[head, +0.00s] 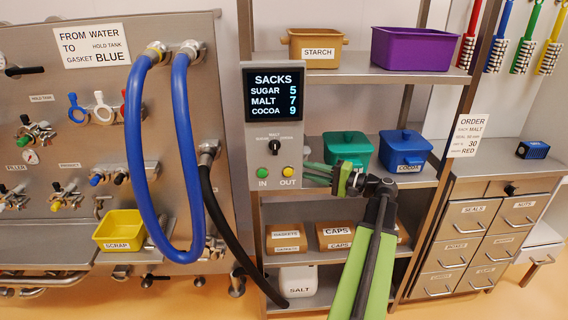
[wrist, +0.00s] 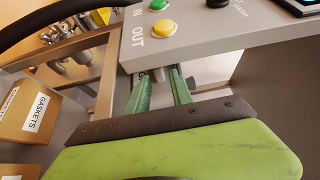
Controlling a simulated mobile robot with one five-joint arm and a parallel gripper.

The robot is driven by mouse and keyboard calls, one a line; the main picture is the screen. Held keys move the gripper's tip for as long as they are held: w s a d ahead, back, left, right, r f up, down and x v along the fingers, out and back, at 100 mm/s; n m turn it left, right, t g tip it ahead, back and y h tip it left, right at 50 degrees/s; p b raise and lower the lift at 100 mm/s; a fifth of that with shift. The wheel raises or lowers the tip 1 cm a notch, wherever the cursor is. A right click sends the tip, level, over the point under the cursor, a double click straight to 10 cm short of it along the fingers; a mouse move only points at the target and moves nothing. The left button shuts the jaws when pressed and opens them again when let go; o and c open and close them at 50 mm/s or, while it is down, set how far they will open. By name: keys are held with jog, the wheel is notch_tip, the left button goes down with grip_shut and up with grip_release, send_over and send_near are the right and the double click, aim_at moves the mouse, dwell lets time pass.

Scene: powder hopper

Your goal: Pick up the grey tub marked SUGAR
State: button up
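My gripper (head: 312,172) is in front of the middle shelf, just right of the yellow OUT button on the panel. A white tub marked SALT (head: 298,284) is on the bottom shelf.
The SACKS panel (head: 273,133) is beside my gripper. The top shelf holds a tan STARCH tub (head: 316,50) and a purple bin (head: 413,48). GASKETS boxes (head: 285,238) and CAPS boxes (head: 338,236) are lower.

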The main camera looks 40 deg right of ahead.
jog(key=x, duration=0.5)
jog(key=shift+w+f, duration=0.15)
grip_shut()
dwell(1.3)
